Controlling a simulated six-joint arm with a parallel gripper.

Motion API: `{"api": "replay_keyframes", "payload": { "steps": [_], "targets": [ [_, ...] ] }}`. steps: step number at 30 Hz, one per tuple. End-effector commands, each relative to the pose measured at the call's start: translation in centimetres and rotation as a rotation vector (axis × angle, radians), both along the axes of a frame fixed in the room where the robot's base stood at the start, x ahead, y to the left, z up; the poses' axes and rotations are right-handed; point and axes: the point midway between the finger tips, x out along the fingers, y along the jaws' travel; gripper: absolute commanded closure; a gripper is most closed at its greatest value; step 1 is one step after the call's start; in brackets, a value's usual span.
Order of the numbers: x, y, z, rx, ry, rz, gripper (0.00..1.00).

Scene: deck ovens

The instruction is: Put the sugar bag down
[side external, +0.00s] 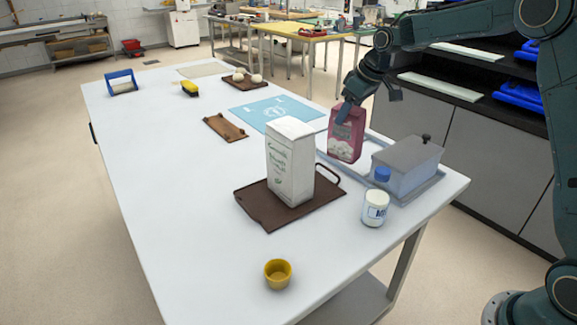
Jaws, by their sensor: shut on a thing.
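The sugar bag (346,136), a pink-red packet with a pale printed patch, hangs upright under my gripper (348,108). The fingers are shut on its top, partly covering it. The bag is at the table's right side, by the left end of a grey-blue tray (432,186). I cannot tell whether its base touches the tray or table or is just above.
A grey lidded box (407,166) sits on the grey-blue tray, with a blue-capped white jar (375,206) nearby. A blue mat (275,112) and a small brown board (224,128) lie behind. A yellow cup (277,273) stands in front.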

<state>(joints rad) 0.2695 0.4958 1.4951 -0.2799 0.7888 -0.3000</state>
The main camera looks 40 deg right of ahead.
Motion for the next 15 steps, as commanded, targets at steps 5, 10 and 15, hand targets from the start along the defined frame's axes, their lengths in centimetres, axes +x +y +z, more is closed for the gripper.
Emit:
{"api": "replay_keyframes", "payload": {
  "steps": [5, 10, 15],
  "targets": [
    [-1.6, 2.9, -0.7, -0.001, -0.007, 0.007, 1.0],
    [-3.4, 5.2, -1.7, -0.001, -0.006, 0.013, 1.0],
    [-5.3, 7.1, -2.7, 0.0, -0.006, 0.02, 1.0]
  ]
}}
